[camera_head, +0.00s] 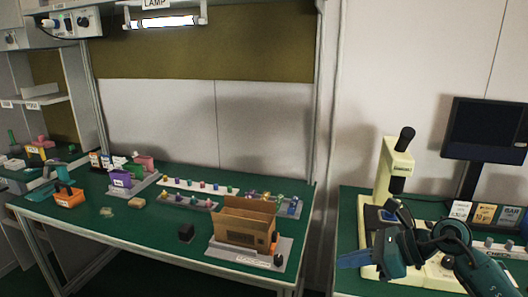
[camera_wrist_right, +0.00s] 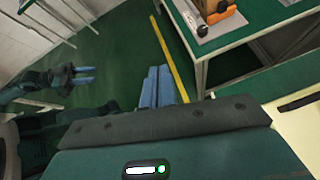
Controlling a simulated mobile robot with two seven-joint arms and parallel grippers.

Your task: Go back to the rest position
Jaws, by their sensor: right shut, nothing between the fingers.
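My right gripper (camera_head: 355,260) is in the head view at the lower right, in front of the right-hand bench and the cream microscope (camera_head: 392,170). Its blue fingers point left. In the right wrist view its fingers (camera_wrist_right: 158,87) are together, with nothing between them, above the green floor. A second gripper with two blue fingers, my left one (camera_wrist_right: 84,75), shows at the left of the right wrist view. Its fingers are a little apart and empty. The left arm is not clear in the head view.
The left bench (camera_head: 150,245) holds an open cardboard box (camera_head: 242,226), a black block (camera_head: 186,232), an orange bin (camera_head: 68,197) and rows of small coloured parts. A dark monitor (camera_head: 487,130) stands at the right. A yellow floor line (camera_wrist_right: 172,58) runs beside the bench in the wrist view.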

